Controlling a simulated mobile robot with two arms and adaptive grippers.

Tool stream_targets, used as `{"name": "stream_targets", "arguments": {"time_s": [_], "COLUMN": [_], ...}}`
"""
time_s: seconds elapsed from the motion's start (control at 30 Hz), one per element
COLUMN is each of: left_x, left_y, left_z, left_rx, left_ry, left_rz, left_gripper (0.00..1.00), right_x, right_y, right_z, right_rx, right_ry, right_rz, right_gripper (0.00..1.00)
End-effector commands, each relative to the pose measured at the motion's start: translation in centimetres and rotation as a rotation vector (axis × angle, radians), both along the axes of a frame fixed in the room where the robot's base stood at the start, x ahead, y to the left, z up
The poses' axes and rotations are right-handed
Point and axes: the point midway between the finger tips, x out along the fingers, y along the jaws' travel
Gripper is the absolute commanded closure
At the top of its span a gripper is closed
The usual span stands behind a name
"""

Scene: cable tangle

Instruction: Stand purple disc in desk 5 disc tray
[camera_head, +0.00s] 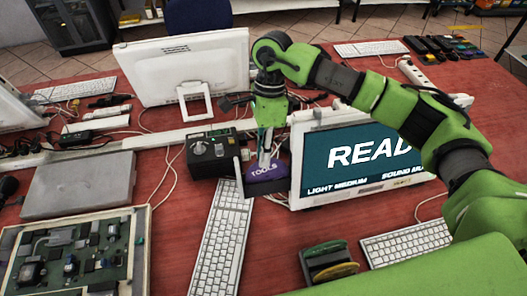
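A purple piece marked TOOLS (266,176), which looks like the purple disc, is beside the left edge of the screen in the middle of the desk. My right gripper (265,162) points down from above, with its fingertips at the top of this purple piece. The fingers are seen nearly edge-on and look close together, so I cannot tell whether they grip it. A small dark disc tray (335,272) stands at the front, with a green disc (325,248) and a yellowish one in it. My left gripper is not in view.
A monitor reading READ (355,155) stands right of the gripper. A black box with knobs (211,152) is just left. Keyboards (221,235) (408,243) flank the tray. A laptop (78,184), a circuit board (75,250) and loose cables fill the left.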

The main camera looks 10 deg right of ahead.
Motion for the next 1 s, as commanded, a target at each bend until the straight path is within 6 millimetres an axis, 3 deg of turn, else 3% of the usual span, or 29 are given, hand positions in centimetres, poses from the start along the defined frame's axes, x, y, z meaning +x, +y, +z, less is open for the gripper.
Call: {"name": "stream_targets", "arguments": {"time_s": [0.33, 0.47, 0.8, 1.0], "left_x": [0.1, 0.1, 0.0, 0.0], "left_y": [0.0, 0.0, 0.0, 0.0], "left_z": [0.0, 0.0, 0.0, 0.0], "left_rx": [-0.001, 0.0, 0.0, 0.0], "left_ry": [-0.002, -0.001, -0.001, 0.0], "left_rz": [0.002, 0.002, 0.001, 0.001], "left_gripper": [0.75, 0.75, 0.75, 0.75], "right_x": [0.0, 0.3, 1.6, 2.2], "right_y": [0.0, -0.1, -0.9, -1.2], "right_z": [0.1, 1.0, 7.6, 10.6], "right_rx": [0.0, -0.001, 0.0, 0.001], "right_ry": [0.0, -0.003, -0.003, -0.002], "right_rz": [0.0, -0.001, -0.002, 0.0], "right_gripper": [0.76, 0.76, 0.76, 0.76]}}
